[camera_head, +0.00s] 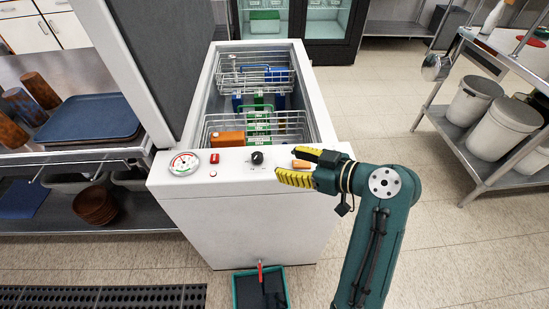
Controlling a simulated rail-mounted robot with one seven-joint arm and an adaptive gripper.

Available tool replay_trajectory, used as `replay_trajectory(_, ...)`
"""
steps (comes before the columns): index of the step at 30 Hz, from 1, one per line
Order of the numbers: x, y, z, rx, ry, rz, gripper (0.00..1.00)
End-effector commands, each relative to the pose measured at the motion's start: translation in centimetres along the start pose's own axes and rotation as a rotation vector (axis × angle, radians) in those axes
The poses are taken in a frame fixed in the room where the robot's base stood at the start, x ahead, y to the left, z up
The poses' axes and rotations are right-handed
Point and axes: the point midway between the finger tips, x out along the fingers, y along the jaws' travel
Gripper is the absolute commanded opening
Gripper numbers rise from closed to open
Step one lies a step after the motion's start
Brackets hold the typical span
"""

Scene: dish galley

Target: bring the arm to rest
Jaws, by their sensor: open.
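My gripper (287,167) has yellow and black fingers and points left at the front right corner of the white machine. My teal arm comes up from the lower right of the picture and bends at an elbow joint. An orange piece (301,163) on the panel shows between or just behind the fingers; I cannot tell whether they touch it.
The white machine (250,215) stands open, with wire baskets (268,75) holding blue, green and orange items. A teal tray (280,303) lies on the floor before it. Shelving (500,165) with white bins stands right. A counter with blue trays (88,116) stands left. Floor at right is clear.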

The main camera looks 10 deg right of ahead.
Motion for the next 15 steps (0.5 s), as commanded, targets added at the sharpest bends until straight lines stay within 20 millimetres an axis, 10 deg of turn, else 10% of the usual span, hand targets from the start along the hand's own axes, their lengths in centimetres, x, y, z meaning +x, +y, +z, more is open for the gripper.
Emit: replay_trajectory(15, -0.70, -0.04, 0.01, 0.000, 0.000, -0.001, 0.62)
